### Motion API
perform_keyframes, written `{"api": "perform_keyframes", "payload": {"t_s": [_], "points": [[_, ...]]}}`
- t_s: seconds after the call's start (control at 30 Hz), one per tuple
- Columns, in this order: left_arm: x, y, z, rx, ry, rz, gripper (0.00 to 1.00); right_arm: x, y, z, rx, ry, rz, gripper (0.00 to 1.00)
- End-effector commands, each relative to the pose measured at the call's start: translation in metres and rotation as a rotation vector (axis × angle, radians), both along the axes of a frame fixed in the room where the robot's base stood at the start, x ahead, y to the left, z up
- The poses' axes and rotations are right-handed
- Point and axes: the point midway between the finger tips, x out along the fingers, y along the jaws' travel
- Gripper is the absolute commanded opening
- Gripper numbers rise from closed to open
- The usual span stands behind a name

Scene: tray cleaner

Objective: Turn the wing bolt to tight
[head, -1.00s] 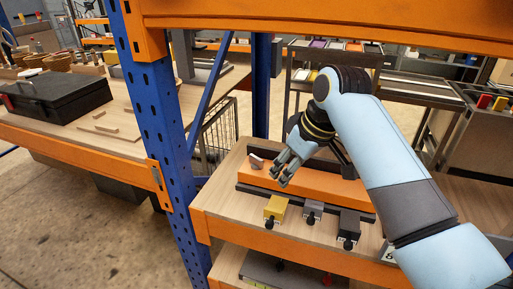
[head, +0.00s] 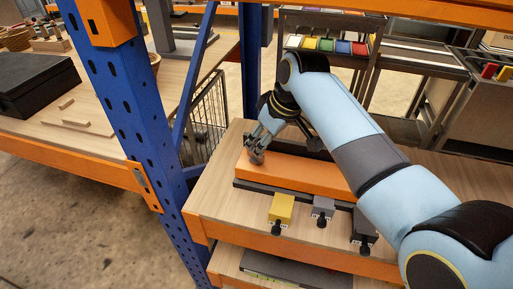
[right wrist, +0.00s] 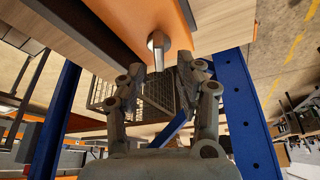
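The wing bolt (right wrist: 157,48) is a grey metal piece standing out from a round base on the orange block (right wrist: 131,22) in the right wrist view. In the head view the bolt (head: 257,158) is at the left end of the long orange block (head: 300,172), partly hidden by my right gripper (head: 257,143). In the right wrist view my right gripper (right wrist: 160,73) is open, with one finger on each side of the bolt's free end. Gaps show between fingers and bolt. My left gripper is not in view.
A yellow clamp (head: 281,208), a grey one (head: 323,207) and a dark one (head: 363,228) sit along the block's front side. A blue rack post (head: 125,100) stands to the left. The wooden shelf (head: 212,196) is bare left of the block.

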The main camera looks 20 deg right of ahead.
Motion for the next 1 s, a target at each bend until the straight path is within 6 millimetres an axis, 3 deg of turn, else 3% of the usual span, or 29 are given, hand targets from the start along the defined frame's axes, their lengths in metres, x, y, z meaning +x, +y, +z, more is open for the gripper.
{"api": "perform_keyframes", "payload": {"t_s": [0.2, 0.4, 0.6, 0.9, 1.0], "points": [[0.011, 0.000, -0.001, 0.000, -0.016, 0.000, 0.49, 0.012, 0.007, -0.032, 0.000, 0.000, 0.001, 0.36], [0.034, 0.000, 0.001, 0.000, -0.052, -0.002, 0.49, 0.015, 0.009, -0.041, -0.001, -0.002, 0.001, 0.36], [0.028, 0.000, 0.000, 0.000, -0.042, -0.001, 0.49, 0.015, 0.009, -0.041, 0.000, -0.002, 0.001, 0.36], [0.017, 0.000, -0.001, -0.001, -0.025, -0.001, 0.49, 0.015, 0.009, -0.041, -0.001, -0.002, 0.001, 0.00], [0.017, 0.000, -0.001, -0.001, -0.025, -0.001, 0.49, 0.015, 0.009, -0.041, -0.001, -0.002, 0.001, 0.00]]}}
